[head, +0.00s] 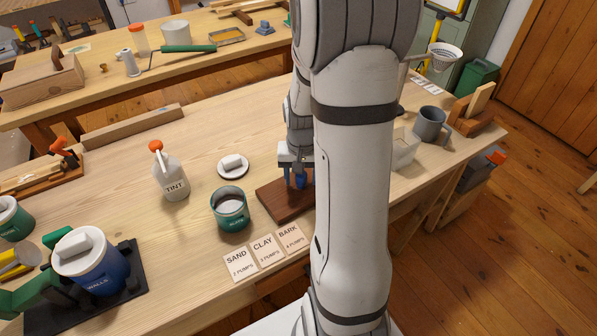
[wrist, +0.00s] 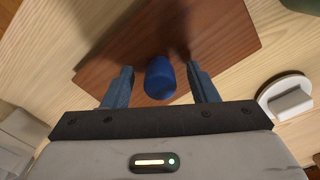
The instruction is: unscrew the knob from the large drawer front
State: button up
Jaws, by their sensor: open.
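The large drawer front is a reddish-brown board (head: 274,205) lying flat on the workbench, partly hidden behind my arm in the head view. It also fills the middle of the wrist view (wrist: 222,32). A blue round knob (wrist: 160,80) stands on the board. My gripper (wrist: 159,72) is over the board, with its two fingers open on either side of the knob. A gap shows between the knob and each finger. In the head view my gripper (head: 299,178) points down at the board, and my arm hides much of that area.
Left of the board stand a green tin (head: 230,209), a white lid (head: 233,166) and a TINT bottle (head: 171,175). Sand, clay and bark cards (head: 266,251) lie in front. A grey mug (head: 430,124) is at right.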

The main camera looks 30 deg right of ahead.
jog(key=c, duration=1)
jog(key=n, duration=0.3)
jog(key=shift+c, duration=0.2)
jog(key=o, duration=0.3)
jog(key=shift+c, duration=0.7)
jog(key=shift+r+p, duration=2.6)
jog(key=shift+r, duration=0.95)
